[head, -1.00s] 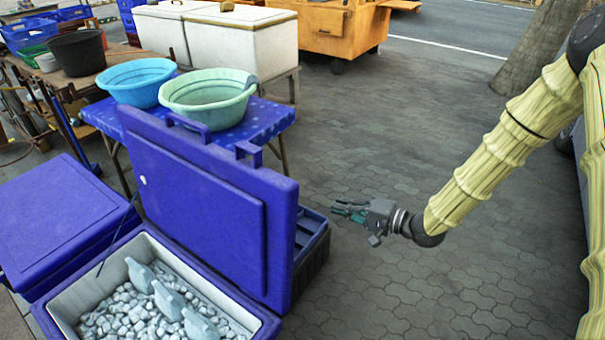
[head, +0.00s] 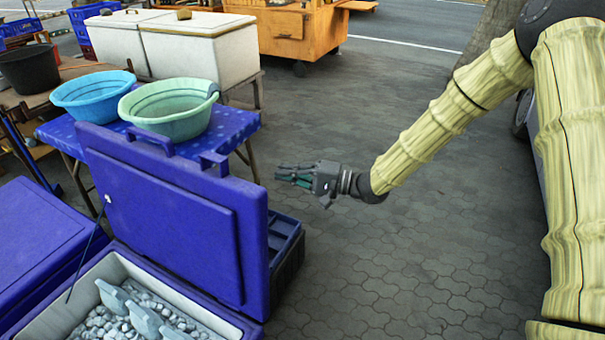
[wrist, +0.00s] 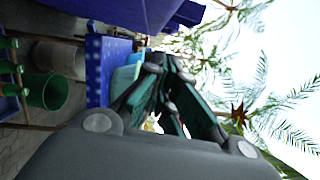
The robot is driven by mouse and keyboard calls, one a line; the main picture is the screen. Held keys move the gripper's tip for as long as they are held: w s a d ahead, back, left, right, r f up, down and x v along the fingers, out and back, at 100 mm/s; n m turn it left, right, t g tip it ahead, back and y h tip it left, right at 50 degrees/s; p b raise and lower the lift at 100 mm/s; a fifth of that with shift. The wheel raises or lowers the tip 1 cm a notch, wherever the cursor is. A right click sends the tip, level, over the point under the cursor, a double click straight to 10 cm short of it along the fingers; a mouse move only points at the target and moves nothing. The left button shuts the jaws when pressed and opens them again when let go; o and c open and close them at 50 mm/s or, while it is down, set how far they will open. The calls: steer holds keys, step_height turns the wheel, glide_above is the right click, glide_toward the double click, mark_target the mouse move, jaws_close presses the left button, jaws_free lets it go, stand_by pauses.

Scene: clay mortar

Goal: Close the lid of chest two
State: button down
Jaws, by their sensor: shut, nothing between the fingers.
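A blue chest (head: 223,318) stands open at the lower left of the head view, with ice and several grey fish-like pieces inside. Its blue lid (head: 175,215) stands upright along the chest's right side, with handles on its top edge. My gripper (head: 282,176) is shut and empty, in the air to the right of the lid's upper right corner, pointing left and apart from it. The wrist view shows the gripper's fingers (wrist: 165,95) together, with a blue surface at the top. I cannot tell which chest is number two.
Another closed blue chest (head: 38,240) sits at the left. A blue table (head: 225,135) behind the lid holds a blue basin (head: 90,97) and a green basin (head: 168,112). A dark crate (head: 285,250) stands behind the lid.

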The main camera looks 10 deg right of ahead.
steer(key=shift+s+a+r+p, duration=0.1)
steer(key=shift+s+a+p, duration=0.1)
steer(key=shift+s+a, duration=0.4)
steer(key=shift+s+a+r+p, duration=0.15)
steer(key=shift+s+a, duration=0.1)
steer(key=shift+a, duration=0.65)
steer(key=shift+s+a+p, duration=0.2)
steer(key=shift+s+a, duration=0.2)
steer(key=shift+a, duration=0.35)
